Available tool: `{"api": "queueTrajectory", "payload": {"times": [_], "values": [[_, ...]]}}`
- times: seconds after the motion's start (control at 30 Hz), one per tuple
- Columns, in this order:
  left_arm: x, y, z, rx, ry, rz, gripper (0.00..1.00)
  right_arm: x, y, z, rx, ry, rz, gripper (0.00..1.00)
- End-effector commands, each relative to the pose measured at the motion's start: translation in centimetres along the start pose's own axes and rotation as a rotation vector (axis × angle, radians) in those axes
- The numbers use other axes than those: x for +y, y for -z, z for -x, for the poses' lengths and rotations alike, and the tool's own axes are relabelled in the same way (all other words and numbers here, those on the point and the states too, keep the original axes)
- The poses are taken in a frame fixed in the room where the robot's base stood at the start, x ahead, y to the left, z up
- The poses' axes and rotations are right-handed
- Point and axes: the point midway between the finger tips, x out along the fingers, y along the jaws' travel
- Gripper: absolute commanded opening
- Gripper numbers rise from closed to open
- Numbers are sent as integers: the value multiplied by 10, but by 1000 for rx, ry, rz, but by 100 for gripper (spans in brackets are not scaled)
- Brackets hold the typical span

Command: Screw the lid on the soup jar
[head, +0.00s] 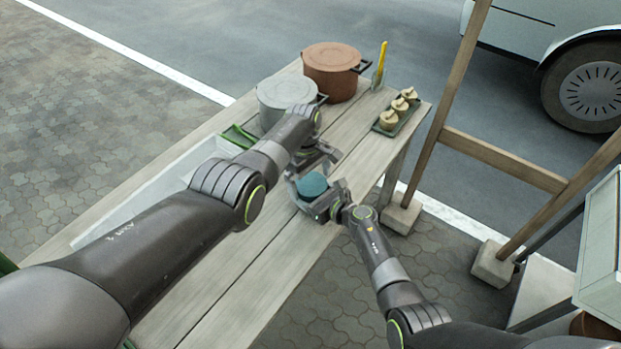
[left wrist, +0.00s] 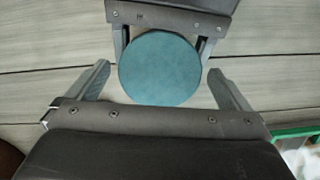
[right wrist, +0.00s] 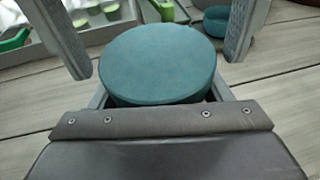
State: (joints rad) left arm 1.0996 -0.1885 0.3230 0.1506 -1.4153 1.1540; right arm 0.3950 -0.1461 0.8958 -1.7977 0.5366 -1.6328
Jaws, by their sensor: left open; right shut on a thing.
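The soup jar, with a flat round teal top (head: 312,185), stands near the table's right edge in the head view. The teal top also shows in the left wrist view (left wrist: 159,68) and fills the middle of the right wrist view (right wrist: 158,62). My right gripper (head: 322,204) is shut on the jar from the near right, its fingers at either side below the top. My left gripper (left wrist: 162,82) is open, its fingers spread to either side of the top and apart from it. The jar's lower body and the lid's seating are hidden.
A grey pot (head: 287,95), a brown pot (head: 333,65) and a dark tray (head: 402,121) with small pale items stand at the table's far end. A white crate (head: 165,190) lies left. Another teal round thing (right wrist: 216,20) stands beyond the jar, partly hidden. A wooden frame (head: 505,158) stands right.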

Motion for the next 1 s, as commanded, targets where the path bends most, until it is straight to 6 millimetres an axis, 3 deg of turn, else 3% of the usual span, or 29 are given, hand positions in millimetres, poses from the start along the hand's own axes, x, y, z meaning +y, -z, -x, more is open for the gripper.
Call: {"api": "queueTrajectory", "payload": {"times": [0.43,0.87,1.0], "values": [[0,-5,40,1,-2,0,100,0,0,0,0,0,-1,8],[0,-6,47,3,-1,-1,100,0,0,0,0,0,-1,8],[3,-9,64,33,-3,-9,100,0,0,0,0,0,-1,8]]}}
